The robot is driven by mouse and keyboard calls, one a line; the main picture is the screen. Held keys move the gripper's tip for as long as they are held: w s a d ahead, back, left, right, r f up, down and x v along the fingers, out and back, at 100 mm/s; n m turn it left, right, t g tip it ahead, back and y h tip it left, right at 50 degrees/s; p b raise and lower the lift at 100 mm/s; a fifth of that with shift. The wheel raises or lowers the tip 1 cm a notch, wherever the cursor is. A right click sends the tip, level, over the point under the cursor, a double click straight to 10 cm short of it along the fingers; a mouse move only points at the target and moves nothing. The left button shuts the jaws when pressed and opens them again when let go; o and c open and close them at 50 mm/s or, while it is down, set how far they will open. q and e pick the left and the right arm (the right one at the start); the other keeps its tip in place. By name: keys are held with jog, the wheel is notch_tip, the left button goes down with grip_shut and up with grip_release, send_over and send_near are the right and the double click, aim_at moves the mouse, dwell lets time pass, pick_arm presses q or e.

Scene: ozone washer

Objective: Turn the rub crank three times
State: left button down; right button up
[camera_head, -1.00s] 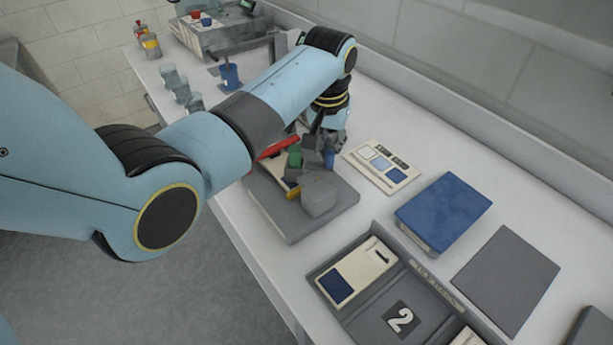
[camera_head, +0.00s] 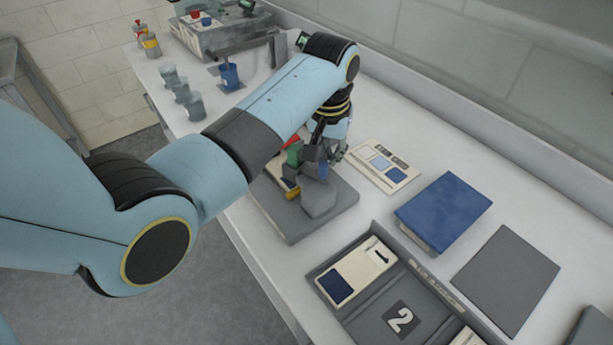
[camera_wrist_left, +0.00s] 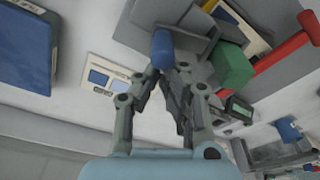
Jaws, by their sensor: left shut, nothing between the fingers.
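The rubbing device stands on a grey base plate (camera_head: 290,226) on the bench. It carries a grey block (camera_head: 320,198), a green block (camera_wrist_left: 232,65), a red lever (camera_wrist_left: 288,48) and a short blue knob (camera_head: 323,171), which looks like the crank's grip. In the left wrist view the blue knob (camera_wrist_left: 162,48) lies just beyond my left fingertips. My left gripper (camera_wrist_left: 168,76) is shut with nothing between its fingers, close to the knob; I cannot tell whether it touches. My forearm hides part of the device in the head view. My right gripper is not in view.
A cream card with blue patches (camera_head: 384,165), a blue box (camera_head: 443,212) and a grey sheet (camera_head: 505,280) lie right of the device. A grey tray marked 2 (camera_head: 372,312) is in front. Cups (camera_head: 188,103) stand at the far left.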

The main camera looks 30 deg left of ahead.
pick_arm(q)
jog(key=shift+s+d, duration=0.15)
jog(key=shift+s, duration=0.45)
jog(key=shift+s+d, duration=0.15)
jog(key=shift+s, duration=0.45)
jog(key=shift+f, duration=0.1)
jog(key=shift+s+a, duration=0.1)
jog(key=shift+s, duration=1.15)
jog(key=shift+s+a, duration=0.3)
jog(key=shift+s, duration=0.25)
jog(key=shift+s+a, duration=0.25)
jog(key=shift+s, duration=0.3)
jog(key=shift+w, duration=0.1)
